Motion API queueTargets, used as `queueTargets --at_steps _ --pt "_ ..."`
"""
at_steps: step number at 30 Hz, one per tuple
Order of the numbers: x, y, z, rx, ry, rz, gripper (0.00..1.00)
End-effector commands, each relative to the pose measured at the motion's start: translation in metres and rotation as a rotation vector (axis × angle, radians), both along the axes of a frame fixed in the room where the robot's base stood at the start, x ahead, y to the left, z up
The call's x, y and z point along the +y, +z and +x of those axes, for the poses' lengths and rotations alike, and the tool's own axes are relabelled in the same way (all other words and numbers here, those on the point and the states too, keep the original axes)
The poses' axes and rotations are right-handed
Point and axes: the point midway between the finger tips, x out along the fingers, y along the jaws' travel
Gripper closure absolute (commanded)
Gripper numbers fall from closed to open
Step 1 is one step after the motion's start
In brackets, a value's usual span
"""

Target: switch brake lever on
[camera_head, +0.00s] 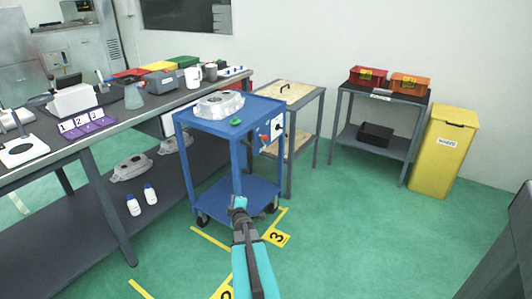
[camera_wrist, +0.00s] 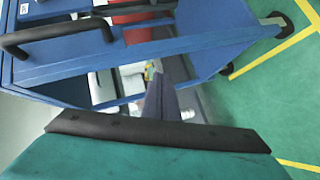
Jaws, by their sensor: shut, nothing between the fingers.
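The blue cart (camera_head: 237,160) stands in the middle of the head view, with a casting (camera_head: 219,104) and a small green part (camera_head: 235,121) on its top. A white panel (camera_head: 277,129) and a small red part (camera_head: 265,138) show at its right side. I cannot tell for sure which part is the brake lever. My gripper (camera_head: 239,203) is in front of the cart's lower shelf in the picture, shut and empty. In the wrist view my shut fingers (camera_wrist: 162,96) point at the cart (camera_wrist: 190,45), whose black handle (camera_wrist: 55,35) is at upper left.
A long workbench (camera_head: 110,135) runs along the left. A wooden-topped table (camera_head: 292,93), a grey table (camera_head: 385,97) with red and orange boxes, and a yellow bin (camera_head: 445,152) stand behind and right. The green floor (camera_head: 355,230) is clear at right.

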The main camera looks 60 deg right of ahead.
Motion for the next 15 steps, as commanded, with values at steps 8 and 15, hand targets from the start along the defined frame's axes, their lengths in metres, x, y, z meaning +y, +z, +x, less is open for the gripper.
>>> queueTargets --at_steps 8,15 --pt "-0.083 0.064 -0.042 -0.046 0.055 -0.338 1.00" --pt "-0.124 0.114 -0.086 -0.043 0.104 -0.608 1.00"
